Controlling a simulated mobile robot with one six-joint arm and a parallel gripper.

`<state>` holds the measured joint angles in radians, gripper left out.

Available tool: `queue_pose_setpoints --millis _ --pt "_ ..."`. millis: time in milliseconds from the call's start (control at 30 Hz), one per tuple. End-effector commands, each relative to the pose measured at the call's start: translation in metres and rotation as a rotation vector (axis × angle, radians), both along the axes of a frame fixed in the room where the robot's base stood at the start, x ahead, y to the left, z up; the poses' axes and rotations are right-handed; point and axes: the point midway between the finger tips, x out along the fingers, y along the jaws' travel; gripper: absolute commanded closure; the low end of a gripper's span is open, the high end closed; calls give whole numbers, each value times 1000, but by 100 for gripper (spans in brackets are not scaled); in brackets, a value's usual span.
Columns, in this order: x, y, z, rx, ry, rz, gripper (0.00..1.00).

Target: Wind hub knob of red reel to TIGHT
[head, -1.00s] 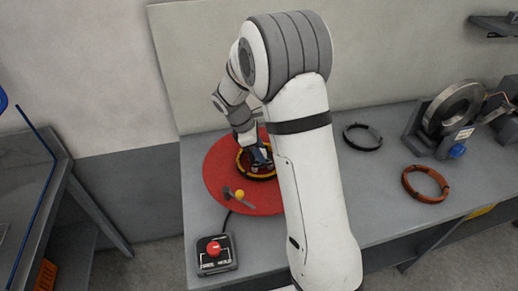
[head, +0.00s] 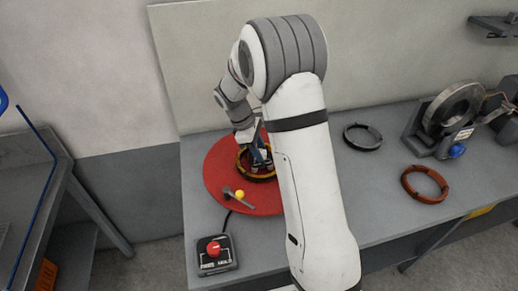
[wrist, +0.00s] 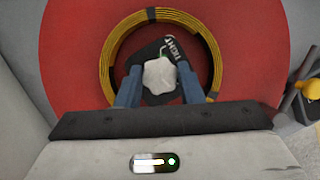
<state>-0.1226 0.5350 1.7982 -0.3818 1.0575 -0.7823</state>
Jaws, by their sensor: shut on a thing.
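The red reel (head: 220,165) is a wide red disc on the bench; it also fills much of the wrist view (wrist: 70,60). A yellow-brown coil (wrist: 112,50) lies around its middle. The hub knob (wrist: 159,76) is pale grey with a lobed edge. It sits over a dark plate (wrist: 148,55) with white lettering, turned at an angle and partly covered, reading like "TIGHT". My gripper (wrist: 159,82) has its two blue fingers on either side of the knob, shut on it. In the head view my gripper (head: 259,157) is inside the coil, and the knob is hidden.
A lever with a yellow ball (head: 240,195) stands at the disc's front. A box with a red button (head: 214,249) is at the bench's front left. A dark ring (head: 362,137), a copper ring (head: 425,183) and a grey machine (head: 448,115) are at the right.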

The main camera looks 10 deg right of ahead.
Motion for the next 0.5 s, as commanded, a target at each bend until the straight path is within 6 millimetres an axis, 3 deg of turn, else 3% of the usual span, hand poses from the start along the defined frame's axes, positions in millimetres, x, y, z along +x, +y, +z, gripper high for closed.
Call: queue_pose_setpoints --millis 500 --pt "3 -2 0 0 -1 -489 89"
